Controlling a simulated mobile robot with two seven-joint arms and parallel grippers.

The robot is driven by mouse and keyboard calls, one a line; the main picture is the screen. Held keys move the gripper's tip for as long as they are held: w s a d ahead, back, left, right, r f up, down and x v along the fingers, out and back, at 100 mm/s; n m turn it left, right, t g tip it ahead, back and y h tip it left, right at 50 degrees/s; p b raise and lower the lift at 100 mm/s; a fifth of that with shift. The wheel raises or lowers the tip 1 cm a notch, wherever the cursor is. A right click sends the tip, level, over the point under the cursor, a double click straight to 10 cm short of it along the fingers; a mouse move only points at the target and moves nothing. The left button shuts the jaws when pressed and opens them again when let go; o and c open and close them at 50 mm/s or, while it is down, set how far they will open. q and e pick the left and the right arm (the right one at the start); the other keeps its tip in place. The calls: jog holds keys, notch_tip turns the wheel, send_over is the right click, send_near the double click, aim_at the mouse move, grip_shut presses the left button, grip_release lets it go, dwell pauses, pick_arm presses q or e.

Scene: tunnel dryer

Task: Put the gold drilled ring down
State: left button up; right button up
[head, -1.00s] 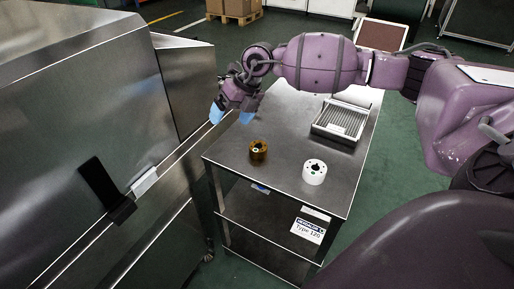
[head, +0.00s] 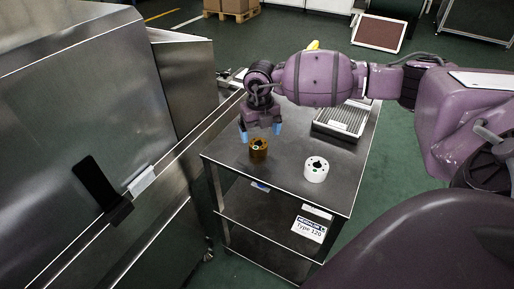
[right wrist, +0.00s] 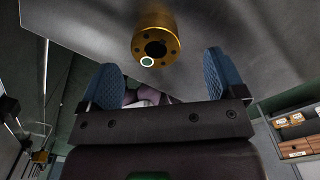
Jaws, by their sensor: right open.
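The gold drilled ring (head: 258,149) stands upright on the steel top of the trolley (head: 285,186), near its left edge. In the right wrist view the ring (right wrist: 166,36) shows its drilled face, a dark central hole and a pale green-ringed spot, beyond the fingertips. My right gripper (head: 260,130) is open, with blue fingertips just above and behind the ring. In the right wrist view the gripper (right wrist: 166,78) has nothing between its fingers, and the ring is apart from them. My left gripper is not in view.
A white drilled ring (head: 316,169) stands to the right of the gold one. A ribbed tray (head: 338,124) lies farther back on the trolley. The large steel dryer (head: 80,110) stands close on the left.

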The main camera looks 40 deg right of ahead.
aim_at(258, 143)
jog(key=f, duration=0.1)
jog(key=f+b, duration=0.1)
jog(key=f, duration=0.3)
jog(key=shift+a+f, duration=0.1)
jog(key=shift+a, duration=0.2)
jog(key=shift+w+r, duration=0.1)
jog(key=shift+r, duration=0.15)
jog(key=c, duration=1.5)
